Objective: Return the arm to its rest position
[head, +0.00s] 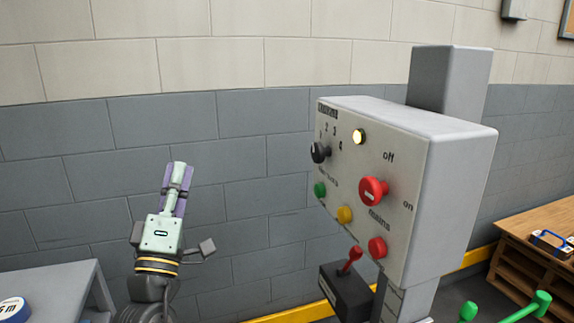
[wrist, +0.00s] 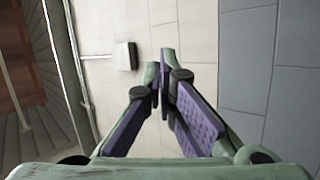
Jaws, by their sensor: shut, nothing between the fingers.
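My gripper (head: 178,170) points upward at the left of the head view, clear of the control box. Its fingers are together with nothing between them. In the wrist view the purple-padded fingers of my gripper (wrist: 163,85) meet in front of the wall, and no object is held.
A grey control box (head: 462,200) with a dial, lit lamp, red switch and coloured buttons stands at the right. A black box with a red lever (head: 350,260) sits below it. A grey table (head: 55,285) is at lower left, a wooden bench (head: 540,225) at right.

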